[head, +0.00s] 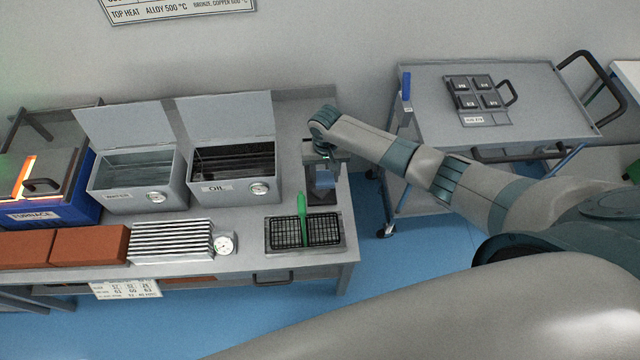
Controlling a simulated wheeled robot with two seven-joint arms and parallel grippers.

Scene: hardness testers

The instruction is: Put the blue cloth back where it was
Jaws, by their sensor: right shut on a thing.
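My right arm reaches in from the right, and its gripper (324,160) points down over the right end of the workbench (230,216). The gripper is shut on the blue cloth (325,179), a small grey-blue piece that hangs below the fingers. A dark flat patch (322,198) shows on the bench under the cloth. I cannot tell whether the cloth touches it. The fingers are small and partly hidden by the wrist. My left gripper is not in view.
Near the gripper are the oil tank (232,195) and a black mesh basket (285,232) with an upright green handle (301,205). Further left are the water tank (135,197), finned block (170,242), bricks (90,247) and furnace (50,215). A grey cart (540,100) stands right.

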